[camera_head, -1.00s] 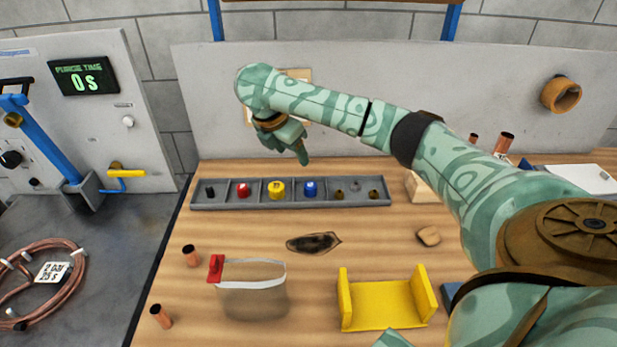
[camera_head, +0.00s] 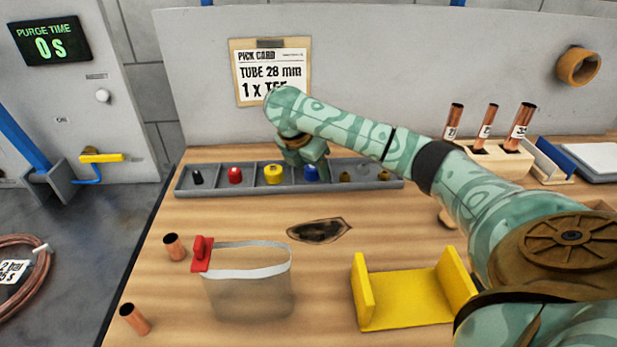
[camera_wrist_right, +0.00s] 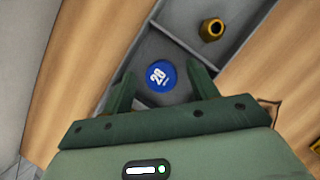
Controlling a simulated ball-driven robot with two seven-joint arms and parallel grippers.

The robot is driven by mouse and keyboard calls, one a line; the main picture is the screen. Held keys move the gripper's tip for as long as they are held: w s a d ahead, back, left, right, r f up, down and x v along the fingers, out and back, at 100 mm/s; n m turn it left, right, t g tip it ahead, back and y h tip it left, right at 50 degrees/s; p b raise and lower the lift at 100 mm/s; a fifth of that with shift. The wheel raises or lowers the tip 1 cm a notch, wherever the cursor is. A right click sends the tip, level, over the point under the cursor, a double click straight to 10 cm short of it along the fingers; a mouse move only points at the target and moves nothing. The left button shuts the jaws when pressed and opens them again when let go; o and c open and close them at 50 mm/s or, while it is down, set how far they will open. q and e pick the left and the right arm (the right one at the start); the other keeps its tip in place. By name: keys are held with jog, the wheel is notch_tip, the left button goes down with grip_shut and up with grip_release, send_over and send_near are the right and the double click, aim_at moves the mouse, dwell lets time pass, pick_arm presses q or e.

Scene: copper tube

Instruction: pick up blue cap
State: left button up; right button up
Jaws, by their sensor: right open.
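The blue cap (camera_head: 311,173) sits in its compartment of the grey divided tray (camera_head: 222,190) at the back of the table. In the right wrist view the blue cap (camera_wrist_right: 161,75) shows from above, marked 28, between the two fingers. My right gripper (camera_head: 318,172) is open just above and beside the cap in the head view. In the right wrist view my right gripper (camera_wrist_right: 160,85) has a finger on each side of the cap, with gaps; I cannot tell how far down the fingertips are. My left gripper is not in view.
The tray also holds a black cap (camera_head: 197,177), a red cap (camera_head: 235,175), a yellow cap (camera_head: 273,174) and small brass fittings (camera_head: 345,177). A clear bag (camera_head: 248,290) with a red clip and a yellow cradle (camera_head: 405,300) stand in front. Copper tubes (camera_head: 487,124) stand at right.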

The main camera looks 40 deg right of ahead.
jog(key=shift+r, duration=0.25)
jog(key=shift+c, duration=0.3)
jog(key=shift+s, duration=0.1)
jog(key=c, duration=1)
